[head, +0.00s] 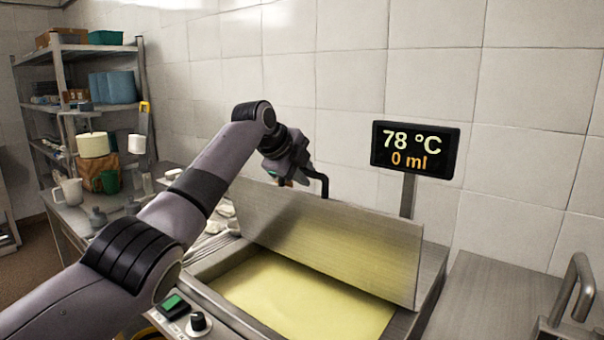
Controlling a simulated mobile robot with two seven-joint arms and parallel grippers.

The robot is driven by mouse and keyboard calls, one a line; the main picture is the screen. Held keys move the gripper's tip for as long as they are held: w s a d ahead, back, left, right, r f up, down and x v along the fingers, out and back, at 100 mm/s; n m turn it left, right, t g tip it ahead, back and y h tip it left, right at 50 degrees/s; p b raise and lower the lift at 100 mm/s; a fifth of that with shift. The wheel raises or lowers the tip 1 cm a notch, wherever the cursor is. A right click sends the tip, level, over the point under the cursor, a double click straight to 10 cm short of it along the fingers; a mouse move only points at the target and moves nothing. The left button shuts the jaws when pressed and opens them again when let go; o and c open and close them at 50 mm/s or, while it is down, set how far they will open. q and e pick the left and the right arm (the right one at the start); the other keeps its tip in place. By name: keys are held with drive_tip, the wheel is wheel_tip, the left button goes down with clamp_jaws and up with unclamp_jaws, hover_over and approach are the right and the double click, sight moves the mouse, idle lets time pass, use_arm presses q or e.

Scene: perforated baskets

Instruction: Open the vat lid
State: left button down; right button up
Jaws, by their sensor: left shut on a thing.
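The vat lid (330,240) is a flat steel plate, raised and steeply tilted over the back of the vat (213,262). The vat's front stands uncovered and shows pale yellow liquid (290,293). A dark bent handle (323,185) sticks up at the lid's top edge. My left gripper (298,178) is at the top edge of the lid, shut on the handle. Its fingertips are partly hidden by the wrist. My right gripper is out of view.
A display (415,150) on a post behind the vat reads 78 °C and 0 ml. A control panel with a green switch (173,304) and black knob (198,322) is at the front left. A metal handle (575,290) stands at the right. Loaded shelves (95,50) are at the left.

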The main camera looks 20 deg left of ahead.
use_arm(q)
drive_tip(key=shift+d+f, duration=0.1)
drive_tip(key=shift+f, duration=0.1)
drive_tip(key=c, duration=1.2)
unclamp_jaws()
drive_tip(key=shift+b+v, duration=1.15)
drive_tip(key=shift+v, duration=2.4)
